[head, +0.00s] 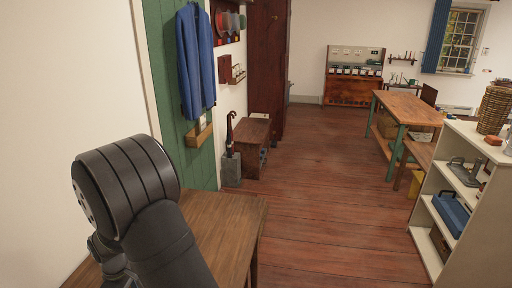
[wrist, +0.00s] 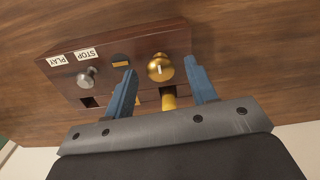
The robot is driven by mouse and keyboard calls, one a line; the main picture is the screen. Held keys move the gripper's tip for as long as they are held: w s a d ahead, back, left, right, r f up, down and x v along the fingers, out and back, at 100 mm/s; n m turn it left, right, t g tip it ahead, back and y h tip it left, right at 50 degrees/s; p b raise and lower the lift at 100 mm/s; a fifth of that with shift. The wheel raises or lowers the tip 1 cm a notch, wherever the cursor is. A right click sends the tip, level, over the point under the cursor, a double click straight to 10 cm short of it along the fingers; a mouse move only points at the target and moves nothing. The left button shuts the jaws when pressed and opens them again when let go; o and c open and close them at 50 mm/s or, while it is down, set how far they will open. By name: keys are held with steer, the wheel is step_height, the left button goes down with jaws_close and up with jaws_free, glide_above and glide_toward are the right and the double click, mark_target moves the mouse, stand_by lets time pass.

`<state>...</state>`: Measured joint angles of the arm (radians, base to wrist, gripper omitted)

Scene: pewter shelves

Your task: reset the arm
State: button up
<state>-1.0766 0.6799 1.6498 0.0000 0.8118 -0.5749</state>
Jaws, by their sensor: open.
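In the wrist view my gripper (wrist: 163,92) is open, with its two blue fingers apart and nothing held between them. Beyond the fingertips is a dark wooden box (wrist: 118,64) on a brown wooden surface. A round brass knob (wrist: 160,67) on the box shows between the fingers, and I cannot tell whether either finger touches the box. A silver knob (wrist: 87,77) sits to its left, by upside-down PLAY (wrist: 58,61) and STOP (wrist: 87,54) labels. In the head view only my dark arm shows at the lower left; the gripper is hidden there.
A wooden table (head: 236,228) stands beside my arm. A blue coat (head: 195,62) hangs on a green panel, with an umbrella stand (head: 231,170) and bench (head: 251,135) beyond. White shelves (head: 434,240) stand at the right, and a workbench (head: 404,108) further back. The floor (head: 320,205) between is clear.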

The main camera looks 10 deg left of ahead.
steer(key=shift+n, duration=0.9)
stand_by(0.9)
